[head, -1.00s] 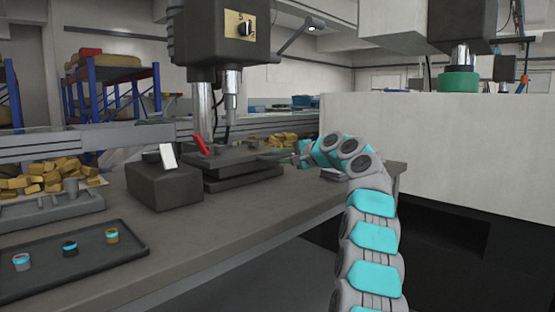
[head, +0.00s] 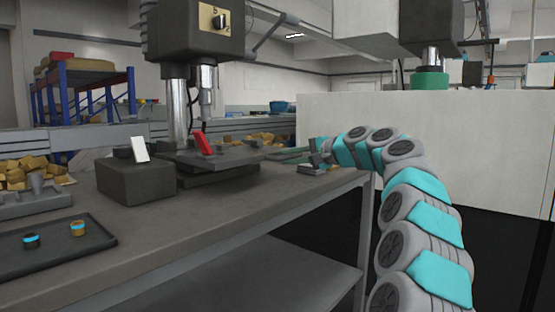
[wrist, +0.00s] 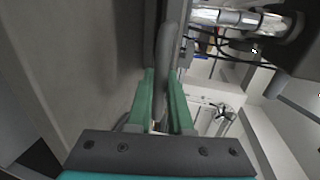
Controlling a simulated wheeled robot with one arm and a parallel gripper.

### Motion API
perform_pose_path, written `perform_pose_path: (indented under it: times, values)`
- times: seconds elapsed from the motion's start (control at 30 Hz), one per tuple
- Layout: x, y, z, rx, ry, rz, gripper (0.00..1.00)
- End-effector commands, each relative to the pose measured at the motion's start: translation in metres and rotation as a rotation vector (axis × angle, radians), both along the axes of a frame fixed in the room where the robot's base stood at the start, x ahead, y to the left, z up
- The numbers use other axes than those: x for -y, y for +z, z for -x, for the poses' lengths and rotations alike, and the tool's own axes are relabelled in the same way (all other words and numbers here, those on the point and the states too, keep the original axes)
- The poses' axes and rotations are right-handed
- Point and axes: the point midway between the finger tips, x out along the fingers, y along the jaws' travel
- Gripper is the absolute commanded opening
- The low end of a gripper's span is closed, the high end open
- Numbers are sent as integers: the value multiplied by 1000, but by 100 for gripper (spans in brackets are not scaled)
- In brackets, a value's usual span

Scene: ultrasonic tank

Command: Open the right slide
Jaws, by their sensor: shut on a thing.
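In the wrist view, the two green fingers of my gripper (wrist: 161,105) are closed around a rounded grey bar (wrist: 166,55). The bar runs up along a flat grey panel (wrist: 100,45). In the head view, my gripper (head: 296,155) reaches left from the bench's right end, just beyond the press table, and is small there. What it grips is not clear in that view. I cannot tell from these frames which part is the right slide, or how far it is open.
A drill press (head: 190,30) with a red part (head: 204,143) stands on the bench (head: 230,205). A dark box (head: 135,180) and a tray (head: 60,262) with small parts are at left. A white block wall (head: 440,140) stands behind my arm. Dark floor lies at right.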

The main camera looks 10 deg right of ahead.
Motion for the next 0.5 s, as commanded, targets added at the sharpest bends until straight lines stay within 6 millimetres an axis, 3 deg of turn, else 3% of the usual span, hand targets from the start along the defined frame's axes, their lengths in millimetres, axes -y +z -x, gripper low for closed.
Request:
perform_pose_path:
  times: [0.2,0.5]
  values:
    - [17,-1,25,-2,2,2,0]
    - [26,-3,36,-5,2,2,0]
